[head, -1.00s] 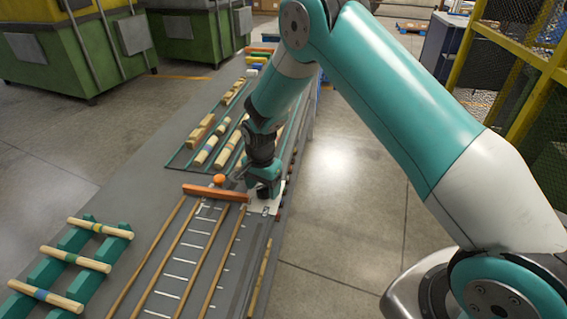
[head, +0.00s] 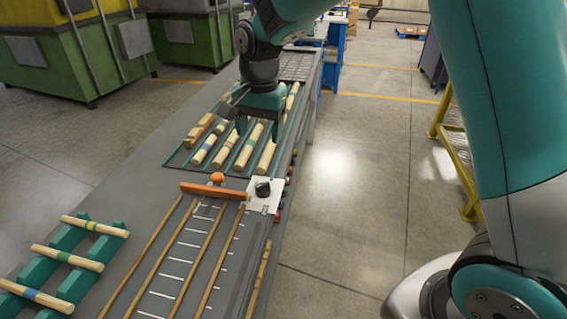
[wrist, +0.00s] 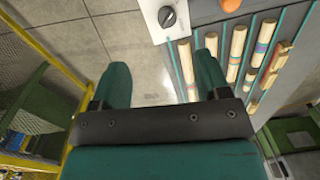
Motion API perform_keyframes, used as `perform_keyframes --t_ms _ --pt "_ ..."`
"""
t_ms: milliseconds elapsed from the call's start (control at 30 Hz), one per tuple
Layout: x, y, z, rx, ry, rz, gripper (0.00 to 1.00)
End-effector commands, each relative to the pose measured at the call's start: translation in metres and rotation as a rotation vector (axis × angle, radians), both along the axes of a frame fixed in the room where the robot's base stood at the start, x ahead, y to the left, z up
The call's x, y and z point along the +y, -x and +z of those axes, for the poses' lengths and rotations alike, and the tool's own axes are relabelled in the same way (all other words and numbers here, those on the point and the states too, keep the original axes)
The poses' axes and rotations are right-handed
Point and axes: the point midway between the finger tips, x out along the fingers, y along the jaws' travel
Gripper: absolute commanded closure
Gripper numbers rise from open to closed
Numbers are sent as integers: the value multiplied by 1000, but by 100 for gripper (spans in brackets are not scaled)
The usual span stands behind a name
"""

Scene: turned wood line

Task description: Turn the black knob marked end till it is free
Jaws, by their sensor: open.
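The black knob (head: 263,189) sits on a white plate (head: 256,204) at the right edge of the bench, at the right end of an orange-brown bar. In the wrist view the knob (wrist: 167,16) shows on its white plate (wrist: 153,27) at the top, with a pale pointer line on it. Any lettering is too small to read. My gripper (head: 260,136) is above the rack of turned wood pieces, beyond the knob and apart from it. In the wrist view my gripper (wrist: 160,75) has its two fingers spread with nothing between them.
An orange ball-shaped knob (head: 217,178) stands by the orange-brown bar (head: 213,191). Several turned wood pieces (head: 245,147) lie in the rack beneath my gripper. Banded rods rest on green holders (head: 67,240) at the left. Open floor (head: 340,220) lies right of the bench.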

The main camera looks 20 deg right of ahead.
Motion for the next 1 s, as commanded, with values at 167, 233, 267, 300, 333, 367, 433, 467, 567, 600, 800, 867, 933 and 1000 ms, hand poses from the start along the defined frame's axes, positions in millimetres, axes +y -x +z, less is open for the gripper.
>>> perform_keyframes --t_ms 167,233,267,300,333,367,433,467,567,600,800,867,933,1000 --pt "7 34 17 -23 -40 192 31" --pt "10 48 22 -32 -54 263 31" --pt "11 54 24 -36 -61 296 31" --pt "12 62 27 -42 -69 337 31" --pt "13 68 29 -46 -74 369 31" --pt "14 73 31 -51 -81 400 31" --pt "16 87 35 -62 -95 470 31" --pt "17 93 36 -68 -102 501 31" --pt "20 114 40 -85 -122 601 31" --pt "21 122 42 -92 -129 640 31" --pt "25 156 46 -126 -162 803 31" --pt "26 163 47 -135 -168 837 31" --pt "26 169 47 -141 -174 869 31" --pt "27 174 48 -146 -178 891 31"
